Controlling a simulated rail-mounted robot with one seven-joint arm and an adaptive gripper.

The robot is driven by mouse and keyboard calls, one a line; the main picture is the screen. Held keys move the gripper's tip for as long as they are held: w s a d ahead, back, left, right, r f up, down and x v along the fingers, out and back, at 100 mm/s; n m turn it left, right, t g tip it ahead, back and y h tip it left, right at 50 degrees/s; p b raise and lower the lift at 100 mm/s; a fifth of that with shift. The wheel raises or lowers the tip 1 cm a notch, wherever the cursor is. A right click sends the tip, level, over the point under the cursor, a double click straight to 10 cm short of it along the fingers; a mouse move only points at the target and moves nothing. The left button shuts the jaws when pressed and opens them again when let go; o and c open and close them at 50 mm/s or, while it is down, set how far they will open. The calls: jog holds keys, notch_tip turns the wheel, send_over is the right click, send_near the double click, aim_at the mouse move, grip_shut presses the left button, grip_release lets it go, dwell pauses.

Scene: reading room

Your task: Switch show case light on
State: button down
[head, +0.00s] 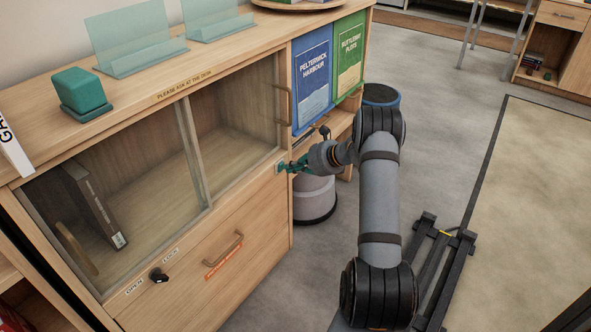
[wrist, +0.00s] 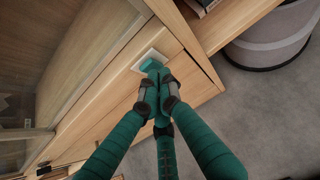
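The show case (head: 130,185) is a wooden cabinet with sliding glass panes, and its inside looks unlit. A small white switch plate (head: 281,168) sits on its right front post. The plate also shows in the wrist view (wrist: 141,62), partly covered by my fingers. My gripper (head: 289,167) is at the plate, and in the wrist view (wrist: 153,74) its teal fingertips are together, with nothing seen held between them. The tips look to be at or against the plate; contact is not clear. The switch's rocker is hidden or cannot be told from the tips.
A dark book (head: 95,205) leans inside the case. A key lock (head: 158,275) and a drawer handle (head: 224,250) are on the lower front. A grey bin (head: 313,198) stands close below my gripper. Blue (head: 312,78) and green (head: 349,55) folders stand right of the glass. Carpet lies open at right.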

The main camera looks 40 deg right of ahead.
jog(key=r+p, duration=0.1)
jog(key=p, duration=0.2)
jog(key=w+g+p, duration=0.1)
jog(key=p, duration=0.2)
jog(key=shift+a+r, duration=0.2)
jog(key=shift+r, duration=0.15)
jog(key=shift+d+f+b, duration=0.1)
jog(key=shift+f+b, duration=0.5)
jog(key=shift+b, duration=0.2)
jog(key=shift+r, duration=0.1)
jog(key=shift+s+r+p, duration=0.1)
jog(key=shift+r+p, duration=0.5)
jog(key=shift+r, duration=0.1)
